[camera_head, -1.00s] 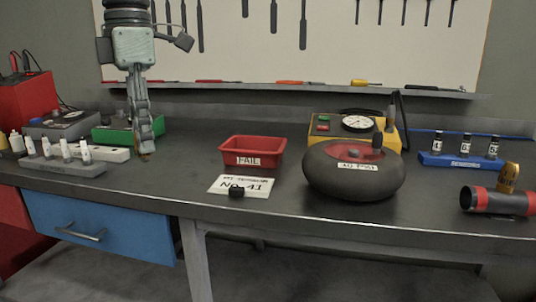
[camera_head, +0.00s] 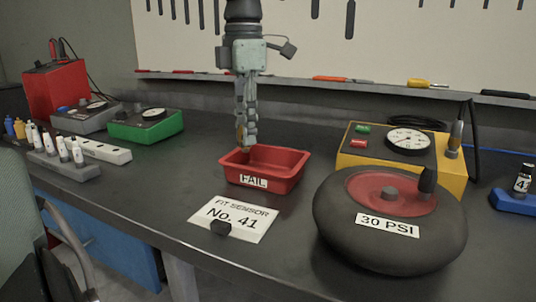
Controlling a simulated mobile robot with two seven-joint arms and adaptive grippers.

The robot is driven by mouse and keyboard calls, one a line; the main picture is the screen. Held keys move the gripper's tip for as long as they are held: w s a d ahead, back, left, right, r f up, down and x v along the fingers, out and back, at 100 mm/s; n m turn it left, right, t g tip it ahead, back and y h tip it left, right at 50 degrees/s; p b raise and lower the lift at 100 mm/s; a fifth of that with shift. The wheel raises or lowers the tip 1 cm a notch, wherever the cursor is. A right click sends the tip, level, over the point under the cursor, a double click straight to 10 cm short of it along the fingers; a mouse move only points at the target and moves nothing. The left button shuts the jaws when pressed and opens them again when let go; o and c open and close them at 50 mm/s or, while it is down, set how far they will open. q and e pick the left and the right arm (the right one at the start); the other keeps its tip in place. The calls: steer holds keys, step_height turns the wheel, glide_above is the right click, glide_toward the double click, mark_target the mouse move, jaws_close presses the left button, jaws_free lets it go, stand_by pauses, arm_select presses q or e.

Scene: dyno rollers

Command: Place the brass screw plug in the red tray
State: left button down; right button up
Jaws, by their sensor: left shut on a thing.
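My left gripper (camera_head: 246,137) comes down from above at the back left part of the red tray (camera_head: 283,181). The tray carries a FAIL label and stands on the dark bench. The gripper is shut on a small brass-coloured piece, the brass screw plug (camera_head: 239,133), which shows only partly at the left side of the fingers. The fingertips appear at about rim height by the tray's left back corner; I cannot tell whether they touch it. My right gripper is not in view.
A card reading No. 41 (camera_head: 232,218) lies in front of the tray, with a small black piece (camera_head: 221,228) at its edge. A tyre marked 30 PSI (camera_head: 390,248) and a yellow gauge box (camera_head: 455,178) stand right. A green gauge box (camera_head: 145,128) and a bottle rack (camera_head: 65,168) stand left.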

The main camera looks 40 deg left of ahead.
arm_select(q)
steer(key=w+f, duration=0.2)
steer(key=w, duration=0.1)
steer(key=w+f, duration=0.1)
steer(key=w, duration=0.1)
steer(key=shift+w+a+f+p, duration=0.15)
steer(key=shift+w+p, duration=0.1)
steer(key=shift+p, duration=0.05)
steer(key=shift+w+f, duration=0.1)
steer(key=shift+f, duration=1.95)
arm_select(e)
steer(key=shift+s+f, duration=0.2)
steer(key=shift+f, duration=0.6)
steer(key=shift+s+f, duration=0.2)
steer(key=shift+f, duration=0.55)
arm_select(q)
steer(key=shift+f, duration=0.15)
steer(key=c, duration=1.3)
jaws_free()
steer(key=shift+c, duration=0.2)
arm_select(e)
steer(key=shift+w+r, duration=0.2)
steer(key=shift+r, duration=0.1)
